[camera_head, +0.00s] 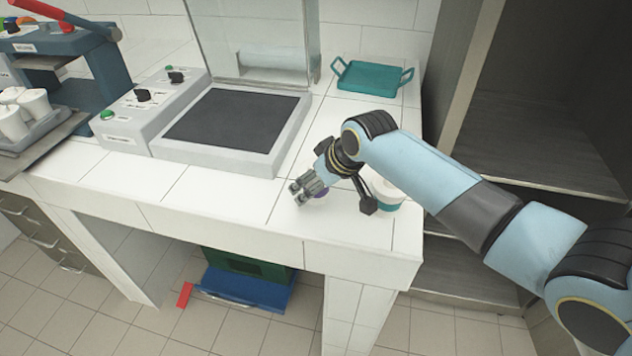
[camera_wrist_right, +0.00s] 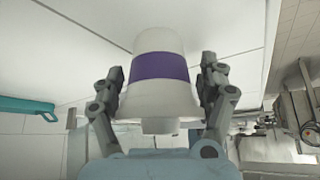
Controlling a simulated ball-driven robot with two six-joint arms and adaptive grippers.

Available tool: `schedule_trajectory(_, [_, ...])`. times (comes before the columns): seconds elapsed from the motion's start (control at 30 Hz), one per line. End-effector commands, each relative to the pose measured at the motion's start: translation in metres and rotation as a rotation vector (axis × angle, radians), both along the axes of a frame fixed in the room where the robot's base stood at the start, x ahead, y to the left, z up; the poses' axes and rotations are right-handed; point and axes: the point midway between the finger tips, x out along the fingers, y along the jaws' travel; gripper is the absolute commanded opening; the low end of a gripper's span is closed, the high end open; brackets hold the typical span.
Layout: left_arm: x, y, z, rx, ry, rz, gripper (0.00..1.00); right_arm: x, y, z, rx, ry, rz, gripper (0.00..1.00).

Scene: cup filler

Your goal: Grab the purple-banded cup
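The purple-banded cup (camera_wrist_right: 160,68) is white with a wide purple band. In the right wrist view it lies between the two fingers of my right gripper (camera_wrist_right: 162,70). The fingers are spread on both sides of it, with a small gap showing at each fingertip, so the gripper looks open around the cup. In the head view my right gripper (camera_head: 309,188) is low over the front of the white counter. Only a small purple patch of the cup (camera_head: 321,193) shows there, the rest hidden behind the fingers. My left gripper is not in view.
A white cup with a teal band (camera_head: 385,192) stands right of the gripper, partly behind my arm. A teal tray (camera_head: 371,78) is at the back. The machine with a dark plate (camera_head: 233,119) stands left. White cups (camera_head: 35,104) sit at far left. The counter's front edge is close.

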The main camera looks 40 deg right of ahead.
Motion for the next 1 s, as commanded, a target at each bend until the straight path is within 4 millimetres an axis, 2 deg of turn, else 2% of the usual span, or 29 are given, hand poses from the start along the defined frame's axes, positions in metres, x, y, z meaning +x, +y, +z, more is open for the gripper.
schedule_trajectory(0.03, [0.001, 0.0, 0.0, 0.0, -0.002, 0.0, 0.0, 0.0, 0.0, 0.0, 0.0, 0.001, 0.0, 0.46])
schedule_trajectory(0.13, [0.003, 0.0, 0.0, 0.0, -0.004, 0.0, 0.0, 0.0, 0.0, 0.0, 0.0, 0.001, 0.0, 0.33])
schedule_trajectory(0.23, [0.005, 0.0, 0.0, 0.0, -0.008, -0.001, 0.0, 0.0, 0.0, 0.0, 0.0, 0.001, 0.0, 0.29])
schedule_trajectory(0.67, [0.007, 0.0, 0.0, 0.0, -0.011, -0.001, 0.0, 0.0, 0.0, 0.001, 0.0, 0.0, 0.0, 0.29])
schedule_trajectory(1.0, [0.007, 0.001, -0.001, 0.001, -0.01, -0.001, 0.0, 0.001, 0.0, 0.027, 0.0, -0.002, 0.001, 0.29])
